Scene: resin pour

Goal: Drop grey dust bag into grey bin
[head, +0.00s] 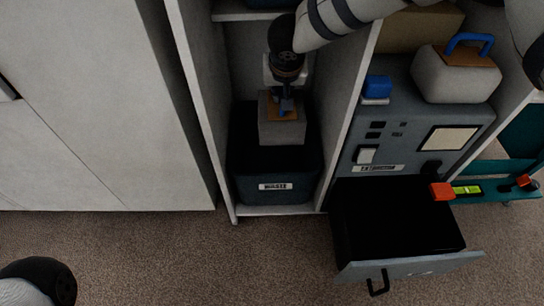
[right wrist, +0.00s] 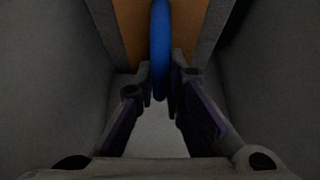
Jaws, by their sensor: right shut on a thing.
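My right gripper (head: 286,106) points down inside the tall cabinet bay. It is shut on the blue handle of a grey dust bag (head: 281,132) with an orange-brown top. In the right wrist view the blue handle (right wrist: 160,50) sits between the fingertips, with the orange top (right wrist: 130,25) behind it. The dark grey bin (head: 243,188), labelled WASTE, stands on the bay floor. The bag hangs upright over the bin's dark opening; I cannot tell how far down it reaches. My left gripper is not in view.
A second pale grey bag (head: 456,78) with a blue handle stands on the grey extractor unit (head: 399,105). The unit's drawer (head: 411,267) is pulled open and its inside looks dark. Bay walls (head: 200,110) stand close on both sides of my right arm.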

